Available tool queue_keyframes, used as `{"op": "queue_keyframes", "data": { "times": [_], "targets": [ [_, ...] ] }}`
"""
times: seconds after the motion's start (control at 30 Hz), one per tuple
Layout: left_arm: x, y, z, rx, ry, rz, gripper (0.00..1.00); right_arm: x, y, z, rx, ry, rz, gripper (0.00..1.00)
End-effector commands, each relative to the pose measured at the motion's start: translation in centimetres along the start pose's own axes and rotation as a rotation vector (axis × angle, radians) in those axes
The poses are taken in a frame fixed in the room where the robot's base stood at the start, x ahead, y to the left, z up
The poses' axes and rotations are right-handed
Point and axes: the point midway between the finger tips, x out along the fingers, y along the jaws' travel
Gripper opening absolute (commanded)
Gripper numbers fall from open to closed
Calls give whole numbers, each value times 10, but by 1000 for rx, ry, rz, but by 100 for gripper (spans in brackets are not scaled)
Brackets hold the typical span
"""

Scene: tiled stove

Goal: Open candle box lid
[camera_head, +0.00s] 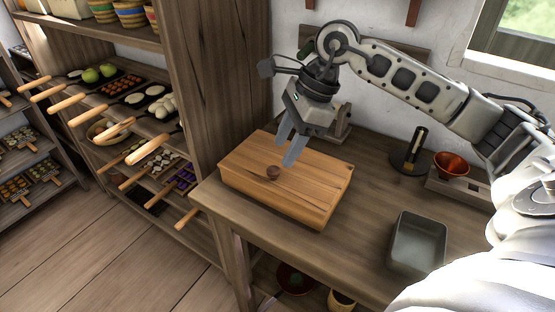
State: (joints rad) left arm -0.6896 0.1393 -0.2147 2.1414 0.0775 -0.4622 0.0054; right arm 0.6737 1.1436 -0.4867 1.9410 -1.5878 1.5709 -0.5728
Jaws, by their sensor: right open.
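The candle box (258,198) is a wooden box on the table, near its left end. Its flat lid (318,184) lies closed on top and has a small dark round knob (273,172). My right gripper (287,152) is over the box, pointing down, with its two grey fingers apart and nothing between them. The fingertips are just behind and to the right of the knob; I cannot tell whether they touch the lid. My left gripper is not in view.
A grey metal tin (418,243) stands on the table (362,225) to the right. A dark stand (411,155) and a copper bowl (451,164) are at the back right. A wooden shelf with long-handled pans (97,112) stands left.

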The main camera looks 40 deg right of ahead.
Motion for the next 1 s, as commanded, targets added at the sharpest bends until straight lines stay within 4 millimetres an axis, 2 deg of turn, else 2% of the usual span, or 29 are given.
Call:
{"op": "queue_keyframes", "data": {
  "times": [0.1, 0.3, 0.67, 0.83, 1.0],
  "targets": [
    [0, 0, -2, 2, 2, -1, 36, 22, 1, 0, 0, -1, 4, 46],
    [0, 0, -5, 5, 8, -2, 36, 43, 0, 0, 1, -1, 2, 46],
    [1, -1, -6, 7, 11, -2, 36, 48, 0, 0, 1, 0, 0, 46],
    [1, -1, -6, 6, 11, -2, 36, 48, 0, 0, 0, 0, 0, 2],
    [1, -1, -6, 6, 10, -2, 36, 47, 0, 0, 1, -2, 1, 0]
  ]
}}
